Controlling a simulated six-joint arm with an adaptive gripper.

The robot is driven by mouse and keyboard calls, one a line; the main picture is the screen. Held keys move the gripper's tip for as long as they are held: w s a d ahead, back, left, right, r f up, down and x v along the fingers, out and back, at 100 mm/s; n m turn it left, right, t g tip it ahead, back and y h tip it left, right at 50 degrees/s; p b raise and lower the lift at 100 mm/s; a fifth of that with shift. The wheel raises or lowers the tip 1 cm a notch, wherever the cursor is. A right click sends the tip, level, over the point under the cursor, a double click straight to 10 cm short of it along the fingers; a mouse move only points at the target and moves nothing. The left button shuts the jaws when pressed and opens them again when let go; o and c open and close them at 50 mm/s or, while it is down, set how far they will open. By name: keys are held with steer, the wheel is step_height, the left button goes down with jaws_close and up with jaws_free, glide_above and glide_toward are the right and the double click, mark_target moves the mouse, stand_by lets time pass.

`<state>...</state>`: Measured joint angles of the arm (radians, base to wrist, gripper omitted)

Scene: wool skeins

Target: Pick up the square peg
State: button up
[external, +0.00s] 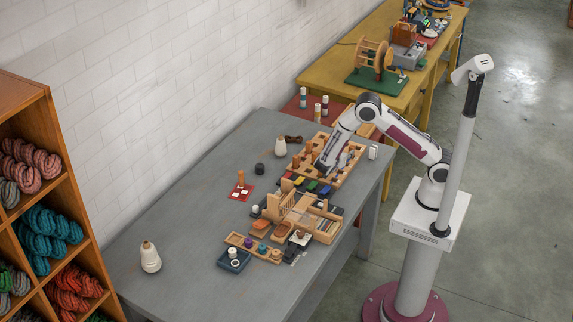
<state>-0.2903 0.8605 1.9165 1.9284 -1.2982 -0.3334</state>
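A wooden board (353,176) with several upright wooden pegs lies at the far right part of the grey table. My gripper (324,167) points down over this board, low among the pegs. Its fingers are small and partly mixed with the pegs, so I cannot tell whether they are open or hold anything. The pegs are too small for me to tell which one is square.
Wooden racks and trays (300,212) crowd the table just in front of the board. The table's left part is mostly clear.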

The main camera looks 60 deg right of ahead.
mark_target(351, 149)
steer(key=shift+s+f+g, duration=0.25)
steer(key=shift+s+g, duration=0.15)
steer(key=shift+s, duration=0.25)
steer(key=shift+d, duration=0.2)
steer(key=shift+x, duration=1.15)
steer(key=shift+d, duration=0.15)
steer(key=shift+w+r+x, duration=0.1)
steer(key=shift+w+x, duration=0.05)
steer(key=shift+x, duration=1.1)
steer(key=shift+w+r+x, duration=0.1)
steer(key=shift+w+x, duration=0.05)
steer(key=shift+x, duration=1.1)
steer(key=c, duration=1)
